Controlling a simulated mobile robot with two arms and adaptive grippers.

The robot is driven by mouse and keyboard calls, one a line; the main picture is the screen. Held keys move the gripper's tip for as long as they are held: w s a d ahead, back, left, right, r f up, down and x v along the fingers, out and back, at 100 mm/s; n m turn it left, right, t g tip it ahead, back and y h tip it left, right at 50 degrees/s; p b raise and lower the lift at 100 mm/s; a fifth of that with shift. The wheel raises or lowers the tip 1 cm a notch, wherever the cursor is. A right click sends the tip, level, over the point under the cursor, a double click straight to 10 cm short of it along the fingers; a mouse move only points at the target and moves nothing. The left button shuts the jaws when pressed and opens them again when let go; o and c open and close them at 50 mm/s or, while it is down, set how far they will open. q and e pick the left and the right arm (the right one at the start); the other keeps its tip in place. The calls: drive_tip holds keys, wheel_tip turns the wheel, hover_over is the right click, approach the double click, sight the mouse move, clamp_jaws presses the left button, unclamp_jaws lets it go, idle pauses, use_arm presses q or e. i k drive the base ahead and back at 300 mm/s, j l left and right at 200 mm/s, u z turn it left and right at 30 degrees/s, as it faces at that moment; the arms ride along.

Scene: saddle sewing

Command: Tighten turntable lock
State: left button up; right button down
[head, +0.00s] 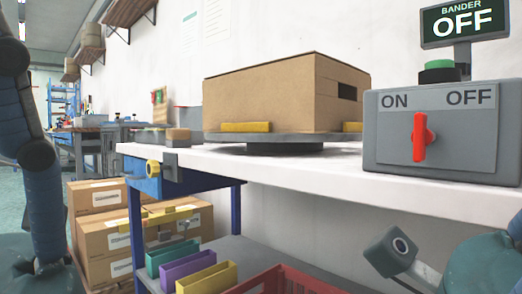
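A round dark grey turntable (285,147) stands on the white bench top, with a closed cardboard box (265,95) on it. Yellow blocks (245,127) sit against the box's lower edge. At the bench's front left corner is a grey bracket (171,166) with a yellow knob beside it (152,168); this looks like the turntable lock, but I cannot tell how tight it is. My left arm runs down the left edge, and part of my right arm shows at the lower right. Neither gripper's fingers show, and nothing of mine is seen touching the knob.
A grey control box (443,130) with a red switch (421,137) and a green button (439,72) stands at right; its sign (463,22) reads BANDER OFF. Below are coloured bins (208,273), a red crate (290,280), a yellow bar (160,219) and stacked cartons (97,197).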

sight(153, 168)
drive_tip(key=j+u, duration=0.1)
drive_tip(key=j, duration=0.5)
drive_tip(key=i+j, duration=0.1)
drive_tip(key=j, duration=0.55)
drive_tip(key=j+u, duration=0.15)
drive_tip(key=j, duration=0.45)
drive_tip(key=i, duration=0.05)
